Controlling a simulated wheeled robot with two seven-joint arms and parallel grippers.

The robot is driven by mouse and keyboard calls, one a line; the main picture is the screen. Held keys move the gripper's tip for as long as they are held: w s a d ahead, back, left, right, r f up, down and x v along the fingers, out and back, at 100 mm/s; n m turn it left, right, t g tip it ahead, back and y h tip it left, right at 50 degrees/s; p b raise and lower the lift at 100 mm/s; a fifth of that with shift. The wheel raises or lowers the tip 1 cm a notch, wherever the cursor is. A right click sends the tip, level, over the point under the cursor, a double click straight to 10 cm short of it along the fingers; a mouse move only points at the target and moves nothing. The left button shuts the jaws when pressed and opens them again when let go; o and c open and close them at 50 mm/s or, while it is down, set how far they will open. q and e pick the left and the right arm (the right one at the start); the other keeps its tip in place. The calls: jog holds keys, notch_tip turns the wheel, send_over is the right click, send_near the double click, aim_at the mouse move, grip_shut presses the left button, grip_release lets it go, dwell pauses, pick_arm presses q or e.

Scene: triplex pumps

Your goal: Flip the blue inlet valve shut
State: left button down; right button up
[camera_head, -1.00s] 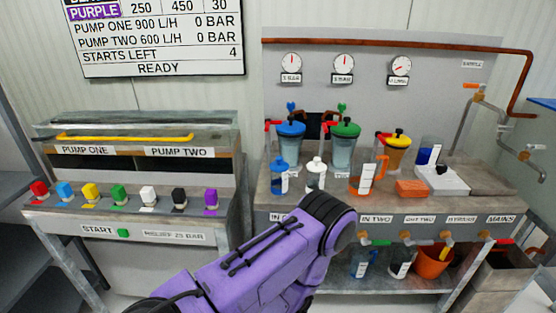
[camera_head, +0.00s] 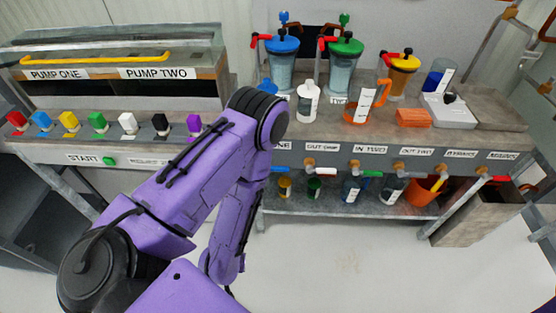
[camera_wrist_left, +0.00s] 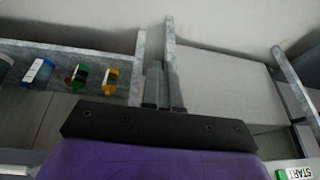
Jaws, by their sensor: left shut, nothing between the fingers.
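In the head view a short blue lever (camera_head: 283,169) shows at the front edge of the bench, under a label ending in "NE". It is just right of my arm, which hides part of that area. It seems to lie sideways; its exact angle is too small to tell. My left arm rises to an elbow before the bench, and its forearm hangs down toward the floor. My left gripper (camera_wrist_left: 164,91) shows in the wrist view, its two grey fingers together and empty. The valve cannot be made out there. My right gripper is not in view.
A green lever (camera_head: 372,173) and other taps line the bench front to the right. Below, a shelf (camera_head: 330,206) holds bottles and an orange bucket (camera_head: 422,190). The pump panel with its green start button (camera_head: 109,161) stands left. The floor (camera_head: 350,265) before the shelf is clear.

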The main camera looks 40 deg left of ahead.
pick_arm(q)
jog(key=w+d+r+h, duration=0.2)
jog(key=w+r, duration=0.2)
jog(key=w, duration=0.7)
notch_tip(320, 180, up, 25)
jog(key=g+p, duration=0.1)
jog(key=p, duration=0.1)
send_over(279, 167)
jog(key=s+d, duration=0.2)
jog(key=s, duration=0.1)
jog(key=shift+w+f, duration=0.15)
jog(key=shift+f, duration=0.05)
jog(key=shift+m, duration=0.3)
jog(key=x, duration=1.4)
jog(key=shift+a+b, duration=0.15)
jog(key=shift+b, duration=0.15)
jog(key=shift+s, duration=0.25)
